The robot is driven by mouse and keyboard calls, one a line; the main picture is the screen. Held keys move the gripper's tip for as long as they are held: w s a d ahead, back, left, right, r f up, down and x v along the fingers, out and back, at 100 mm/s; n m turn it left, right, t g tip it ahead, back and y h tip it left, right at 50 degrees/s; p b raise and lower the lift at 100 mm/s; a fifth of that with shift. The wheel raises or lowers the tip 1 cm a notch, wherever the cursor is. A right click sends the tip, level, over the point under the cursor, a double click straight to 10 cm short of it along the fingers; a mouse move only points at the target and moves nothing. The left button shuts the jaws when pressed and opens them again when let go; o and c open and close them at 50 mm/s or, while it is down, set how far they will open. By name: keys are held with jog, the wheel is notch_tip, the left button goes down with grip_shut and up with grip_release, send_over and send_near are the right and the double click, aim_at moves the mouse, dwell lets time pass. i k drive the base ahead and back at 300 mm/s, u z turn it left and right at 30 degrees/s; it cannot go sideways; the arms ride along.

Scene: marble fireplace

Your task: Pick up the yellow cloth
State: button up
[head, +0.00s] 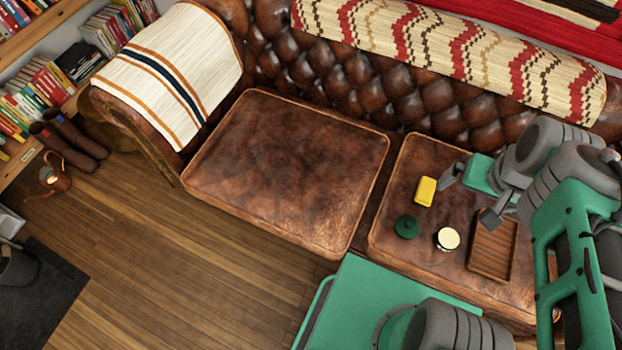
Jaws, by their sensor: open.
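The yellow cloth (425,191) looks like a small, thick folded block. It lies on the right brown leather seat cushion, near that cushion's left side. My gripper (467,199) is to the right of the cloth in the head view, with its two grey fingers spread apart and nothing between them. The upper finger is near the cloth's upper right corner, with a small gap in the picture. I cannot tell the gripper's exact height above the cushion.
A dark green round object (406,227) and a cream-topped round container (447,239) stand below the cloth. A brown wooden tray (493,250) lies to their right. The left seat cushion (285,170) is bare. The tufted backrest (390,85) rises behind, with a patterned blanket (450,50) over it.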

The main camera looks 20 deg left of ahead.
aim_at(425, 192)
jog(key=z, duration=0.05)
jog(key=k, duration=0.5)
jog(key=z, duration=1.85)
jog(key=k, duration=0.95)
jog(key=u, duration=2.05)
jog(key=i, duration=1)
jog(key=z, duration=0.05)
